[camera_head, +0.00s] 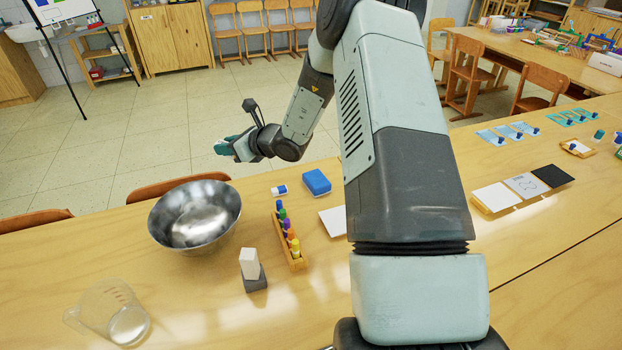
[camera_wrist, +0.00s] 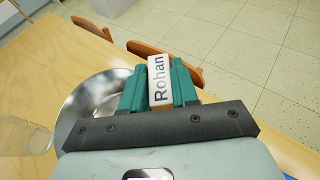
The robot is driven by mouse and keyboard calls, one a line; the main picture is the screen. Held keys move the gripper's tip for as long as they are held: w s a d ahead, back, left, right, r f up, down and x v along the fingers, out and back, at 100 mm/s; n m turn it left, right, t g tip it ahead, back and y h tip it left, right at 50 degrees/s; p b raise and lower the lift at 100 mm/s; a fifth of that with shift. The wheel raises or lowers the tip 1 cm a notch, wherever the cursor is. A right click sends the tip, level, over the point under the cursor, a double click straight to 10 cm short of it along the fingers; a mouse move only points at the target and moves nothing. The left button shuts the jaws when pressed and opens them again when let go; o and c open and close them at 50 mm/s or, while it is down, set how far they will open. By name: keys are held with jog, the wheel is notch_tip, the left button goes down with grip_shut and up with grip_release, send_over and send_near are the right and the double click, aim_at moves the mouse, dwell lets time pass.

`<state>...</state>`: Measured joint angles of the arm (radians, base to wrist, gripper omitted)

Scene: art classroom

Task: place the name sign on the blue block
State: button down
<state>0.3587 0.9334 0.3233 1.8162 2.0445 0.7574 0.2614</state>
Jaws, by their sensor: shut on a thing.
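The name sign (camera_wrist: 159,80) is a white strip with the word "Rohan" in dark letters. In the wrist view it sits between the teal fingers of my gripper (camera_wrist: 157,88), which is shut on it. In the head view my gripper (camera_head: 228,147) is raised at the far side of the table, up and left of the blue block; the sign cannot be made out there. The blue block (camera_head: 316,182) lies on the table near its far edge, left of my arm. Its top looks bare.
A metal bowl (camera_head: 195,214) stands left of the blue block. Chair backs (camera_head: 178,187) line the far edge.

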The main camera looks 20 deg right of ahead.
jog(key=d+m+t+h, duration=0.2)
jog(key=d, duration=1.3)
jog(key=m+h, duration=0.2)
send_over(318, 179)
notch_tip(318, 179, down, 11)
jog(key=shift+r, duration=0.1)
jog(key=shift+f, duration=2.15)
jog(key=shift+f, duration=0.15)
jog(key=c, duration=0.9)
grip_release()
jog(key=shift+o, duration=0.2)
